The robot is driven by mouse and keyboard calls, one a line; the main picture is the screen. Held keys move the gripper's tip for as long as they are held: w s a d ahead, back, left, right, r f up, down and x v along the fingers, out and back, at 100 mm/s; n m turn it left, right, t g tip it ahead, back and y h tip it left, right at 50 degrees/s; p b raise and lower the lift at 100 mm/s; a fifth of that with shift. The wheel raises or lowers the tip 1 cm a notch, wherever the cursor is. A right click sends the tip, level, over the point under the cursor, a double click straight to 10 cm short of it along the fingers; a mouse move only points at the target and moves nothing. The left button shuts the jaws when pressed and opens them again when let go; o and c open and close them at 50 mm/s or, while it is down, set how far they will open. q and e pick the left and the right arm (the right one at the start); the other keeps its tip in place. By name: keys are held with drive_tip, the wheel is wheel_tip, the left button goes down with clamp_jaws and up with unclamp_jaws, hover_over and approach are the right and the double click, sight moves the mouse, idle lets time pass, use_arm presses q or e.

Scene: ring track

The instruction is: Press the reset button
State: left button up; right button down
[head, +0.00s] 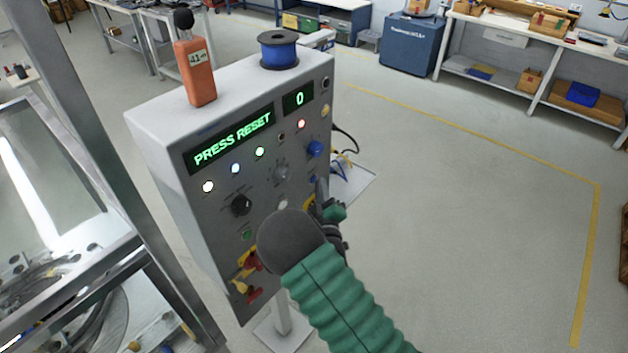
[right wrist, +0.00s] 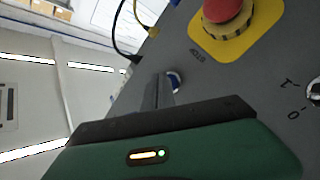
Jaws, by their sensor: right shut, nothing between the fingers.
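A grey control panel (head: 215,150) shows "PRESS RESET" in green letters on its display (head: 233,138) and "0" on a smaller one (head: 298,98). My right gripper (head: 320,190), at the panel's right side, is shut and empty. In the right wrist view its shut fingers (right wrist: 157,92) point at a small blue button (right wrist: 175,82) with a pale ring, partly hidden by them. I cannot tell whether they touch. No reset label is readable. A red stop button (right wrist: 222,10) on a yellow base is beside it. My left gripper is not in view.
The panel carries several lamps, a black knob (head: 241,205) and a large blue knob (head: 315,148). An orange meter (head: 195,72) and a blue spool (head: 278,48) stand on top. A metal frame (head: 110,180) is at left; the floor at right is clear.

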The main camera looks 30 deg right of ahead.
drive_tip(key=shift+w+a, duration=0.15)
drive_tip(key=shift+w, duration=0.1)
drive_tip(key=shift+s, duration=0.1)
idle(0.5)
drive_tip(key=shift+s+d, duration=0.35)
drive_tip(key=shift+s, duration=0.3)
drive_tip(key=s, duration=0.1)
drive_tip(key=s+d, duration=0.1)
drive_tip(key=s, duration=0.1)
drive_tip(key=s+d, duration=0.1)
drive_tip(key=shift+s, duration=0.3)
idle(0.5)
